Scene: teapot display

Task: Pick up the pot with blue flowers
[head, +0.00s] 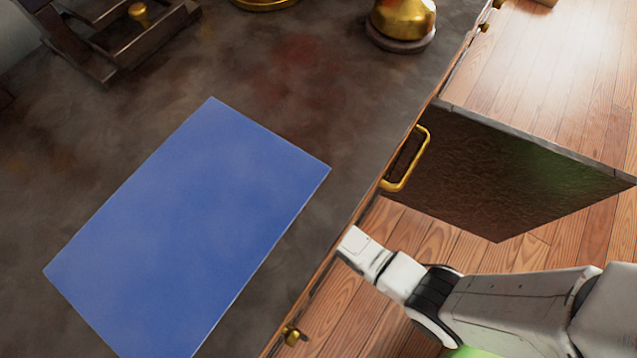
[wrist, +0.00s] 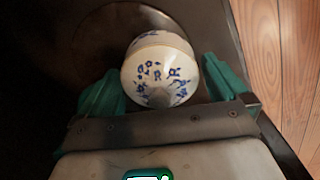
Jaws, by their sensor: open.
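The white pot with blue flowers (wrist: 158,70) shows in the wrist view, on a dark surface with a round outline behind it. My gripper (wrist: 163,84) is open, with one teal finger on each side of the pot. In the head view my arm reaches under the counter's edge, so the gripper and the pot are hidden there.
A dark countertop (head: 370,100) carries a blue mat (head: 190,230), a gold object on a round base (head: 402,20) and a dark wooden stand (head: 75,50). A cabinet door (head: 500,170) stands open beside my arm. Wooden floor (head: 545,60) lies to the right.

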